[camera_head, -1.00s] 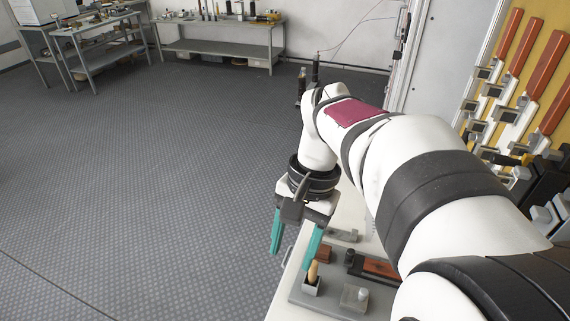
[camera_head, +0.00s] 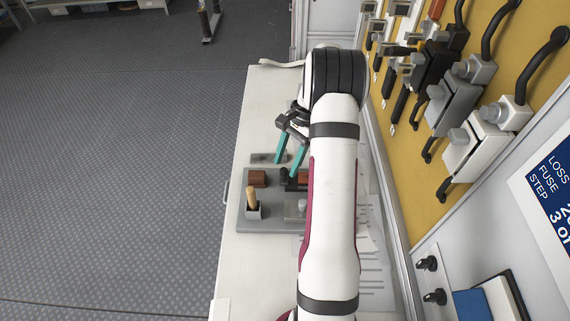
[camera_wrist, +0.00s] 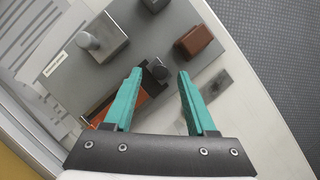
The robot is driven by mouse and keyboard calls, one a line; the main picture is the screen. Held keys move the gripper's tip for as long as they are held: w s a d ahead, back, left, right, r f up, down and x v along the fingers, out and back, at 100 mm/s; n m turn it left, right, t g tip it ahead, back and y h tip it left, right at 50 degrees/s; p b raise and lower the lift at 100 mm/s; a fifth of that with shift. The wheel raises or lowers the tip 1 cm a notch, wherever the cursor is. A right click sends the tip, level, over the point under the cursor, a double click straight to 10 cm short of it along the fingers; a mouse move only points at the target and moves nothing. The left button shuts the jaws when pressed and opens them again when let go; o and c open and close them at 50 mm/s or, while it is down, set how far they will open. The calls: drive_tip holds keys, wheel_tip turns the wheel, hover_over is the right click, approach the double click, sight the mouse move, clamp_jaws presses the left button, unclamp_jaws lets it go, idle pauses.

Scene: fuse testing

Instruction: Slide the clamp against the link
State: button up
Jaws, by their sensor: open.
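My gripper (camera_head: 287,166) is open above the grey test board (camera_head: 246,225), its two teal fingers pointing down. An orange-brown piece in a dark frame (camera_wrist: 113,102), apparently the link, lies beside the knob, partly hidden by the left finger. I cannot tell whether clamp and link touch. Nothing is held.
A brown block (camera_wrist: 199,42) and a grey block with a silver post (camera_wrist: 101,40) stand on the board. A wooden handle (camera_head: 251,197) stands in a small holder. A flat metal plate (camera_wrist: 217,86) lies beyond the board. The yellow switch panel (camera_head: 425,170) rises at right.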

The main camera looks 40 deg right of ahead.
drive_tip(key=shift+x, duration=0.85)
clamp_jaws()
idle(0.8)
